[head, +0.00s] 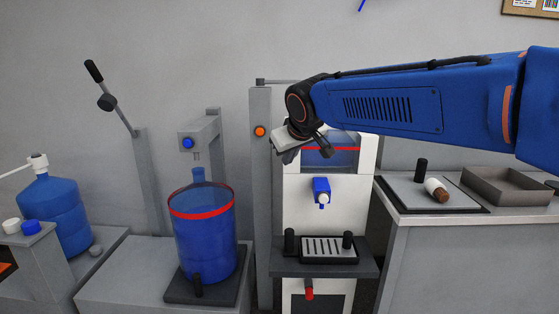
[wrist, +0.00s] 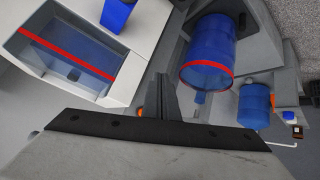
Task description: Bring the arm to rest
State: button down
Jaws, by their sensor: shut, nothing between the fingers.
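My blue arm (head: 400,100) reaches in from the right edge of the head view, roughly level. My gripper (head: 290,150) hangs at its left end, in front of the white dispenser's upper part, and partly hides it. In the wrist view the gripper's fingers (wrist: 163,98) show as a narrow dark shape, closed together with nothing held. They look clear of the things around them, though the exact gap cannot be told.
The white dispenser (head: 355,211) has a blue tank with a red line. Left of it a blue bottle (head: 205,245) stands beneath a grey post. Another blue bottle (head: 55,215) is far left. A counter at right holds a tray (head: 505,200) and a brown-ended white cylinder (head: 437,190).

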jog(key=s+d+f+m+g+h, duration=0.15)
jog(key=s+d+f, duration=0.25)
jog(key=s+d, duration=0.55)
jog(key=s+d+f+m+g, duration=0.1)
jog(key=s+d+f+m, duration=0.1)
jog(key=s+d+f, duration=0.5)
jog(key=s+d+f+m, duration=0.1)
jog(key=s+d+f, duration=0.4)
jog(key=s, duration=0.4)
jog(key=s+d+f+m+g, duration=0.1)
jog(key=s+d+f+m, duration=0.1)
jog(key=s+d+f, duration=0.3)
jog(key=s, duration=0.4)
jog(key=shift+s+f, duration=0.35)
jog(key=shift+f, duration=0.05)
